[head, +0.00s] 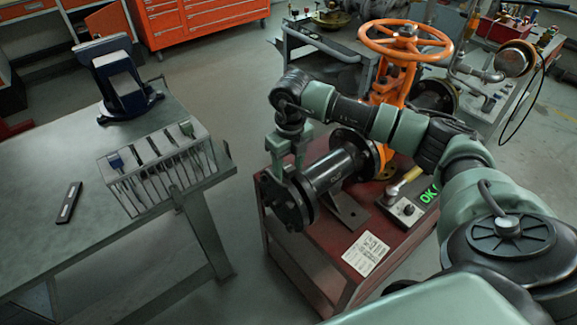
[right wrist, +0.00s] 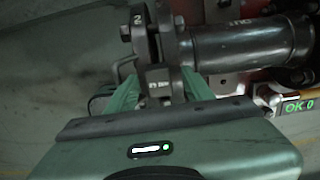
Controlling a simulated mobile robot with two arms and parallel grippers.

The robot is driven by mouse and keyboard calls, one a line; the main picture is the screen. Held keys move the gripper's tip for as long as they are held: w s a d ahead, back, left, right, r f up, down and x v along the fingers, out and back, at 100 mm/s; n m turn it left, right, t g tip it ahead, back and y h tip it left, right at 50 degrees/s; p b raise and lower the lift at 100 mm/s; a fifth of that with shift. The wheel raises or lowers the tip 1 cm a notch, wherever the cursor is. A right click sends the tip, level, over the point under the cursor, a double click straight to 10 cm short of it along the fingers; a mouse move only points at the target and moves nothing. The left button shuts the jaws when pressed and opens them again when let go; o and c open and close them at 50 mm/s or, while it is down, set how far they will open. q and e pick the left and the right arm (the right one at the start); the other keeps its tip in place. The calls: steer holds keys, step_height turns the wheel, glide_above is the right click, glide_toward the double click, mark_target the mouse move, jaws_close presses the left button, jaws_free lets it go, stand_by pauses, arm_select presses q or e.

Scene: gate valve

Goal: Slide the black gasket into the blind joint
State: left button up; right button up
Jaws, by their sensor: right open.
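The blind joint (head: 287,203) is the dark bolted flange pair at the left end of the black pipe (head: 335,165). In the right wrist view, the joint's flange (right wrist: 139,32) carries a "2". My right gripper (head: 290,170) is open, with its green fingers pointing down at the top of the joint. In the right wrist view, its fingers (right wrist: 160,90) stand either side of a small dark block (right wrist: 157,80) by the flanges; I cannot tell if they touch it. I cannot make out the black gasket for certain; it may be hidden at the joint. My left gripper is out of view.
A slotted rack (head: 165,165) with blue and green tabs stands on the grey table (head: 60,150) at left, beside a dark flat bar (head: 69,202). An orange handwheel (head: 405,38) rises behind my right arm. The red stand (head: 320,250) carries an "OK" display (head: 429,192).

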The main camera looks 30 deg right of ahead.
step_height(320, 180, up, 8)
steer(key=shift+s+f+b, duration=0.1)
steer(key=shift+b, duration=0.65)
